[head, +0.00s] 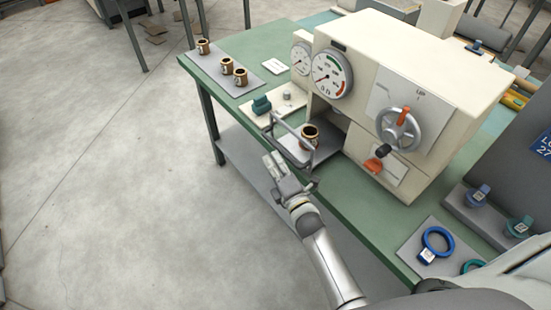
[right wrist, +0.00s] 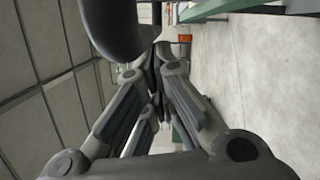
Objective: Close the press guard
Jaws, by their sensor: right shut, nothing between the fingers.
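The press guard (head: 294,161) is a grey tube frame at the front of the cream press (head: 430,65). It juts out from the press opening over the bench edge. Behind it a brass-coloured bushing (head: 310,135) stands upright on a grey plate in the opening. My right gripper (head: 272,160) is shut and empty, just in front of and left of the guard; I cannot tell if they touch. Its closed fingers (right wrist: 155,95) fill the middle of the right wrist view. My left gripper is not in view.
Dial gauges (head: 333,75) and a handwheel (head: 400,128) are on the press front. Several brass bushings (head: 227,66) stand on a grey mat at the bench's far left. A blue ring (head: 438,233) lies at the right. The floor (head: 110,170) left of the green bench is clear.

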